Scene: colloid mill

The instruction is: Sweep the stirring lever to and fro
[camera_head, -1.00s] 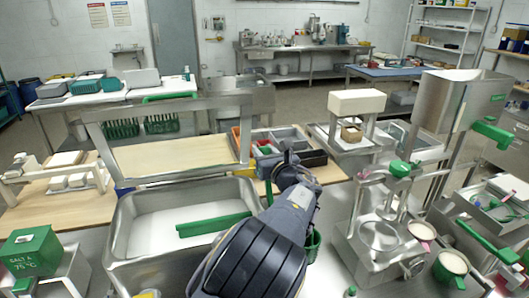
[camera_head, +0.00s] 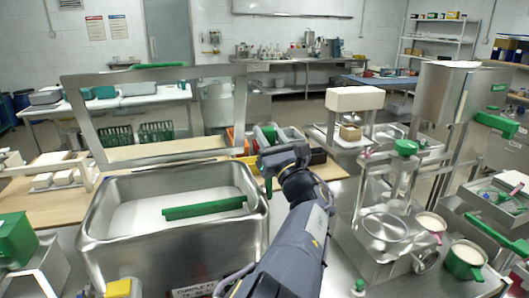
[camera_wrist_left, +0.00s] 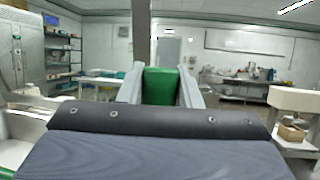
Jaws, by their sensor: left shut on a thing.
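My left gripper (camera_head: 268,158) is beyond the right rear corner of a steel vat (camera_head: 258,225). In the left wrist view its fingers are shut on a green grip (camera_wrist_left: 160,86), with an upright metal bar (camera_wrist_left: 141,30) rising above it. This grip looks like the stirring lever's handle; its link to the rest of the lever is hidden in the head view. A steel frame (camera_head: 155,78) with a green strip on top rises behind the vat. A green bar (camera_head: 205,207) lies across the vat's pale contents. My right gripper is out of view.

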